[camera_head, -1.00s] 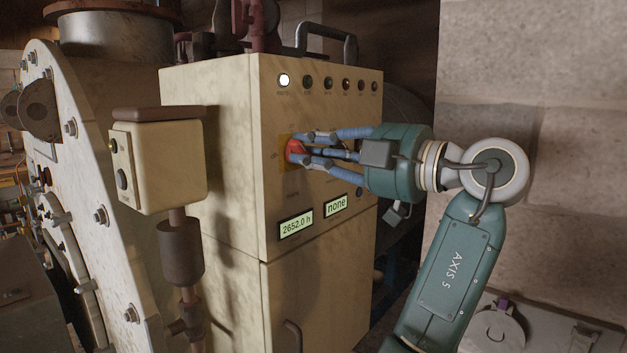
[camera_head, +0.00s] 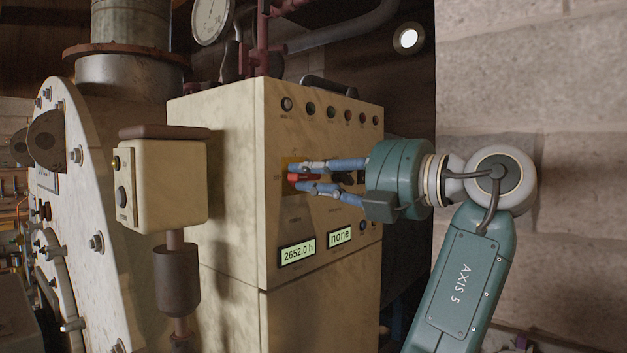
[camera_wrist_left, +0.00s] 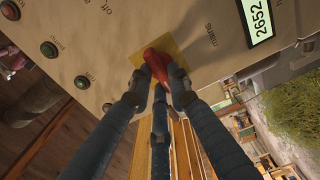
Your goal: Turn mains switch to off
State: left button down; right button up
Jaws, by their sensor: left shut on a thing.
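The mains switch is a red handle (camera_head: 299,178) on a yellow plate (camera_head: 291,165) on the front of the cream control cabinet (camera_head: 225,130). In the head view the handle lies roughly level, partly hidden by the fingers. My left gripper (camera_head: 303,178) reaches in from the right with its blue fingers shut on the handle. In the left wrist view, the red handle (camera_wrist_left: 157,65) sits between the fingertips (camera_wrist_left: 160,82), over the yellow plate (camera_wrist_left: 137,54), with "mains" printed beside it. My right gripper is not in view.
Above the switch is a row of indicator lamps (camera_head: 330,112), all dark. A cream box on a post (camera_head: 165,180) stands at left; a block wall (camera_head: 560,90) is at right.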

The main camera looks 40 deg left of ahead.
pick_arm(q)
jog(key=shift+r+n, duration=0.15)
jog(key=shift+n, duration=0.15)
dwell(0.4)
jog(key=c, duration=1.7)
grip_release()
jog(key=shift+c, duration=0.2)
jog(key=shift+o, duration=0.6)
jog(key=shift+a, duration=0.15)
jog(key=d, duration=1.2)
jog(key=shift+s, duration=0.45)
